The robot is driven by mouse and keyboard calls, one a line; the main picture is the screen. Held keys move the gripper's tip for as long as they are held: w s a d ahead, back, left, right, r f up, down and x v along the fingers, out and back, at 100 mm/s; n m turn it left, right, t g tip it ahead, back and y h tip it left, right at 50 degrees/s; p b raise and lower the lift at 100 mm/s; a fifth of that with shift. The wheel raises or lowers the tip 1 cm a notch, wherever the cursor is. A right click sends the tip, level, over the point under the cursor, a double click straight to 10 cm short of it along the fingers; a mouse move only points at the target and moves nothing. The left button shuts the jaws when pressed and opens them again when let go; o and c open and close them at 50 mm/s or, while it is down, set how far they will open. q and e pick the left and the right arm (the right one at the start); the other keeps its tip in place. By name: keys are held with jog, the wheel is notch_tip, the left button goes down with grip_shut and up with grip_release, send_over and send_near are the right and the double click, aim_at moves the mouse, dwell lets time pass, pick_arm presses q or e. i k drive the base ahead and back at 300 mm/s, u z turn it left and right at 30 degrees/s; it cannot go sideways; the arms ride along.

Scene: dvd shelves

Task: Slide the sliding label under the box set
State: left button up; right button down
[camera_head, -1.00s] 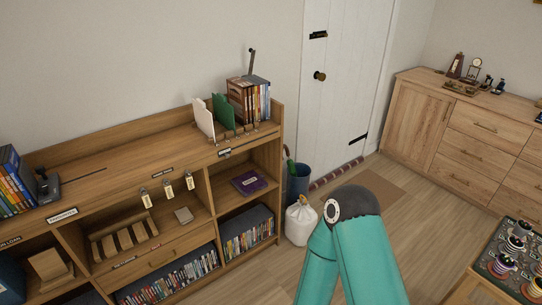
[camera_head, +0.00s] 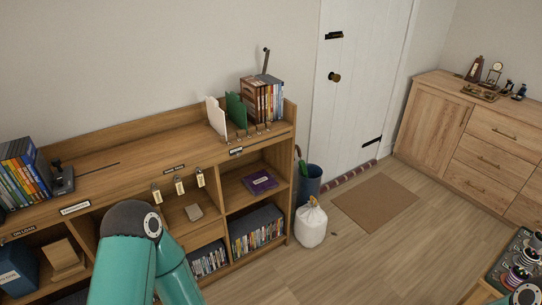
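Several small labels sit along the front edge of the shelf top: a dark-framed one (camera_head: 236,152) towards the right, one (camera_head: 174,169) in the middle and a white one (camera_head: 75,208) further left. I cannot tell which one slides. A brown-cased group of discs (camera_head: 262,100), which looks like the box set, stands upright on the right end of the shelf top. The dark-framed label is below it and to its left. My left arm rises in front of the shelf and my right arm shows only at the bottom right corner. Neither gripper is in view.
White and green dividers (camera_head: 228,112) stand left of the discs. Coloured cases (camera_head: 22,175) with a black bookend (camera_head: 62,178) stand at the far left. Padlock-like tags (camera_head: 179,186) hang under the front edge. A white bag (camera_head: 311,224) and blue bin (camera_head: 309,186) stand right of the shelf.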

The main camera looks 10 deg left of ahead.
aim_at(236, 151)
jog(key=z, duration=0.15)
jog(key=i, duration=1)
jog(key=u, duration=0.1)
